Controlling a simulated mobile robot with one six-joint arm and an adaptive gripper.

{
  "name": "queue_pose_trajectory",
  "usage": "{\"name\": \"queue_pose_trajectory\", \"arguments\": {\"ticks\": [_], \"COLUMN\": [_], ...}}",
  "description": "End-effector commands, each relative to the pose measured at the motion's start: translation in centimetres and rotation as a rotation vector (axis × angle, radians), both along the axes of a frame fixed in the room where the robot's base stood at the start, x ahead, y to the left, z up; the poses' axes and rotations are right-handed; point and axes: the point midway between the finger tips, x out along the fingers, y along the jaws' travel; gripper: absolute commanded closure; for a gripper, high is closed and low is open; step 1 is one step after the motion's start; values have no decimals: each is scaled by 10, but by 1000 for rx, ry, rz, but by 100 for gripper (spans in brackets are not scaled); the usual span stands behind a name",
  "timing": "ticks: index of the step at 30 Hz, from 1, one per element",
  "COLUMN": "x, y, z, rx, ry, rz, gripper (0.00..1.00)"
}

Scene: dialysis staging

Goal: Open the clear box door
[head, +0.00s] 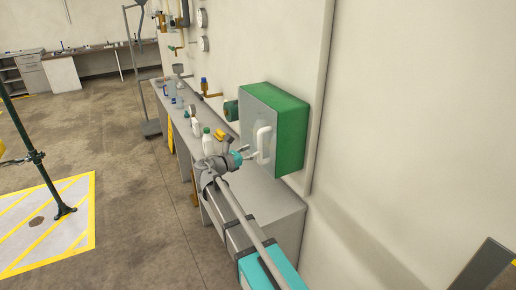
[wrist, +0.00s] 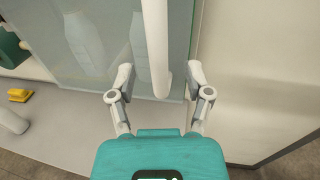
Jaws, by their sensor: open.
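A green box (head: 291,133) is on the wall above the counter. Its clear door (head: 257,108) faces left in the head view and looks shut. The door also fills the upper left of the wrist view (wrist: 85,62), with pale bottle shapes faintly visible behind it. A white upright handle (head: 263,141) is on the door; it also shows in the wrist view (wrist: 155,40). My gripper (wrist: 160,78) is open, one finger on each side of the handle's lower end, with gaps on both sides. In the head view my gripper (head: 252,155) is at the handle's lower part.
The grey counter (head: 262,194) runs below the box. White bottles (head: 208,140) and a yellow item (wrist: 19,95) stand or lie on it, left of the box. Open floor (head: 130,215) lies left of the counter.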

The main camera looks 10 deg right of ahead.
Motion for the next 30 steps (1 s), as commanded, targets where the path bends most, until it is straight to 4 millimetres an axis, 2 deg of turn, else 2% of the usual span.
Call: {"name": "queue_pose_trajectory", "arguments": {"ticks": [3, 9, 23, 24, 30], "x": [9, 19, 23, 23, 23], "y": [-16, -33, -40, -40, -40], "z": [0, 0, 0, 0, 0], "rx": [0, 0, 0, 0, 0], "ry": [0, 0, 0, 0, 0], "rz": [-2, -1, 1, 1, 1], "gripper": [35, 35, 35, 37, 74]}}
